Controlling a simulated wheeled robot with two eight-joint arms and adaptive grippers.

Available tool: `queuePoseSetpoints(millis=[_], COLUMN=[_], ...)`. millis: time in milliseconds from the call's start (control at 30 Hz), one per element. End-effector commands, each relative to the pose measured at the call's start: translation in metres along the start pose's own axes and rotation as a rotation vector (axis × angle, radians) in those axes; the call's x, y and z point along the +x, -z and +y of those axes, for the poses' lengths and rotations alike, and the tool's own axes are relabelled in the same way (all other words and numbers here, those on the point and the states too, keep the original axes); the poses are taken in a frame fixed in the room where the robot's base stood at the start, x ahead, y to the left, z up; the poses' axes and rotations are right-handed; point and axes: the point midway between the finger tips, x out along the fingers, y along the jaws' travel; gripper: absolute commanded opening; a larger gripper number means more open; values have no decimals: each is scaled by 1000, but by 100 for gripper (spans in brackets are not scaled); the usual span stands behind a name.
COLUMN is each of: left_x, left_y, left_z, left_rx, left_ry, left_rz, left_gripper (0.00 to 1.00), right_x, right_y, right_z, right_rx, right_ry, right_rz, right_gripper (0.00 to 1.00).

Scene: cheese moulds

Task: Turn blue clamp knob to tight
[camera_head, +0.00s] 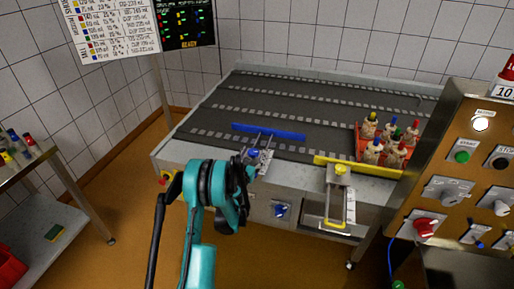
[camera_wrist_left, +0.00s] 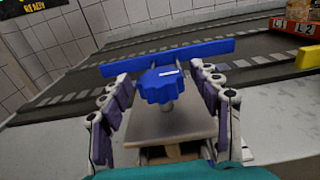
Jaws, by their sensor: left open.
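The blue clamp knob (camera_wrist_left: 160,86) is lobed, has a white mark on top and sits on a short post above a grey plate. It shows small in the head view (camera_head: 254,153), partly hidden by my gripper. My left gripper (camera_wrist_left: 165,76) is open, with its fingers on either side of the knob and visible gaps between; it also shows in the head view (camera_head: 257,156). A long blue bar (camera_head: 268,131) lies just beyond the knob, across the dark conveyor's near edge. My right gripper is not in view.
A yellow bar with a yellow knob (camera_head: 341,168) stands to the right. An orange crate (camera_head: 362,143) of bottles sits on the conveyor table (camera_head: 200,152). A metal control panel (camera_head: 448,165) rises at the right. A side table (camera_head: 40,166) stands at the left.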

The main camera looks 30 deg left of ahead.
Motion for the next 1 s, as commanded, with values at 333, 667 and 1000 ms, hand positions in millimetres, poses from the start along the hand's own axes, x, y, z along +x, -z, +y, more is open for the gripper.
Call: queuePoseSetpoints(millis=[333, 667, 1000], left_x=[0, 0, 0], left_y=[0, 0, 0], left_z=[1, 1, 3], left_rx=[1, 1, 1], left_ry=[-2, -1, 78], left_rz=[0, 0, 0], left_gripper=[60, 12, 12], right_x=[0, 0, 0], right_y=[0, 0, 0], right_z=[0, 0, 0], right_rx=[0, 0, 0], right_ry=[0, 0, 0], right_rz=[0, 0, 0], right_gripper=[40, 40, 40])
